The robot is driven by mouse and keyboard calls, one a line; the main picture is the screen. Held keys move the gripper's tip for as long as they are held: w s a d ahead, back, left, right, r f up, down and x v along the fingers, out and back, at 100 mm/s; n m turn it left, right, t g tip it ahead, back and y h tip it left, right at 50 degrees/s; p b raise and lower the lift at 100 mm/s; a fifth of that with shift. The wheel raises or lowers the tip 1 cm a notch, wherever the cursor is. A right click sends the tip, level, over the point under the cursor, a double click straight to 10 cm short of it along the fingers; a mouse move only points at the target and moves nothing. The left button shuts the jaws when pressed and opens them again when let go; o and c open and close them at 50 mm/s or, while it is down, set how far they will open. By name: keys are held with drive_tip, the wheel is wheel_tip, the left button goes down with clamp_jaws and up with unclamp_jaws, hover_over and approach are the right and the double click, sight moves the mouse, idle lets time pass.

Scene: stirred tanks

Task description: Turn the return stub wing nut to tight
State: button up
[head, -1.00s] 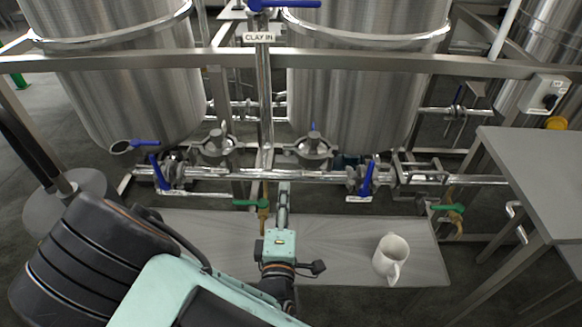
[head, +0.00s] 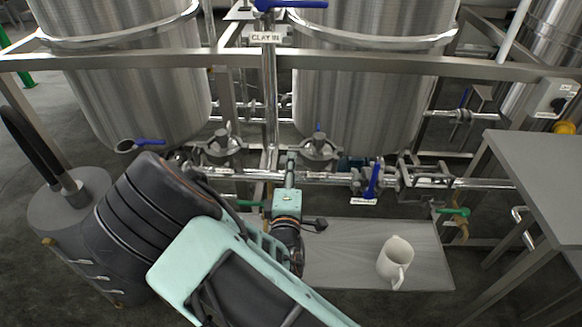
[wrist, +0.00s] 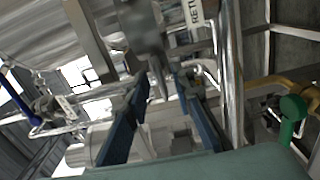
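My gripper (head: 290,172) reaches up to the horizontal steel pipe (head: 325,179) under the tanks in the head view. In the wrist view its two blue fingers (wrist: 163,82) are apart. A blurred grey metal fitting (wrist: 149,38) shows beyond and between the fingertips; I cannot tell whether it is the wing nut or whether the fingers touch it. A white label (wrist: 196,12) reading "RETU", partly cut off, is just above the right finger. In the head view my gripper and arm cover the spot, and no wing nut can be made out.
A blue-handled valve (head: 372,181) stands right of my gripper. Green-handled taps sit low on the left (head: 250,204) and right (head: 453,212). A grey table (head: 550,185) is at right. Steel tanks rise behind.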

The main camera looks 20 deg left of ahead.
drive_tip(key=shift+c, duration=0.2)
clamp_jaws()
drive_tip(key=m+b, duration=1.4)
drive_tip(key=m, duration=0.3)
idle(0.4)
drive_tip(key=shift+m, duration=0.3)
